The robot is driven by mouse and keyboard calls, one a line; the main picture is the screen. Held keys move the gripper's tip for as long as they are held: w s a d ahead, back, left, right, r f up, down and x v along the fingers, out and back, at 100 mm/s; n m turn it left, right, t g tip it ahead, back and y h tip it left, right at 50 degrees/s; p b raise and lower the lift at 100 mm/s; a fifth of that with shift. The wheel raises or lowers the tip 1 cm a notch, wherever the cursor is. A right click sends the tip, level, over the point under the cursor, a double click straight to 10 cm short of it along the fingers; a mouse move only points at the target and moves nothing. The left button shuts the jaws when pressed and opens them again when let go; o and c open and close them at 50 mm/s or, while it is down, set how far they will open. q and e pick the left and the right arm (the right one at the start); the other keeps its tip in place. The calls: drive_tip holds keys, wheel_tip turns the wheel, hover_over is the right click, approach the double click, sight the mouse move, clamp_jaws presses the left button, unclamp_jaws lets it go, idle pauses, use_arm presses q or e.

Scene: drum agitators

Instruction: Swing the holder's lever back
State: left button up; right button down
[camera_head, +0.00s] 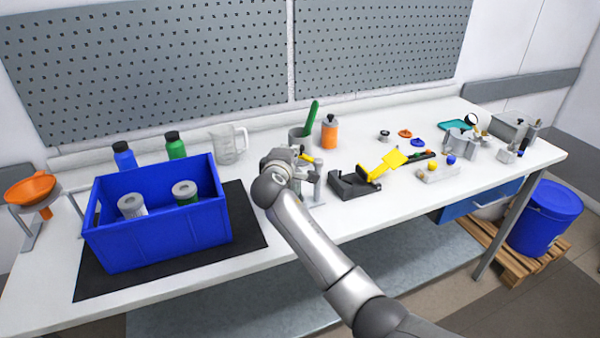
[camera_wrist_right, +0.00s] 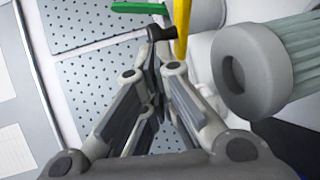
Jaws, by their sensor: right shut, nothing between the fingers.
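My right gripper (camera_head: 296,156) is beside a small grey holder (camera_head: 311,187) on the white bench; my arm hides part of it. The holder's yellow lever (camera_head: 308,158) shows just right of the gripper. In the right wrist view the fingers (camera_wrist_right: 158,36) are shut and empty. The yellow lever (camera_wrist_right: 182,22) is close by the fingertips; I cannot tell whether they touch. A grey ribbed cylindrical part (camera_wrist_right: 250,70) is right of the fingers, close to the camera. My left gripper is not in view.
A blue crate (camera_head: 160,240) with two bottles stands on a black mat at left. A grey cup (camera_head: 299,141) with a green-handled tool and an orange bottle (camera_head: 329,132) are behind the gripper. A black fixture with a yellow arm (camera_head: 350,186) is to the right.

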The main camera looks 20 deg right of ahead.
drive_tip(key=shift+m+g+h, duration=0.5)
drive_tip(key=shift+m+h, duration=0.2)
drive_tip(key=shift+h, duration=0.1)
drive_tip(key=shift+d+r+b+x, duration=0.15)
drive_tip(key=shift+b+x, duration=0.25)
drive_tip(key=shift+x, duration=0.4)
drive_tip(key=shift+r+b+x, duration=0.2)
drive_tip(key=shift+b+x, duration=0.15)
drive_tip(key=shift+x, duration=0.45)
drive_tip(key=shift+d+r+b+x, duration=0.15)
drive_tip(key=shift+b+x, duration=0.25)
drive_tip(key=shift+x, duration=0.4)
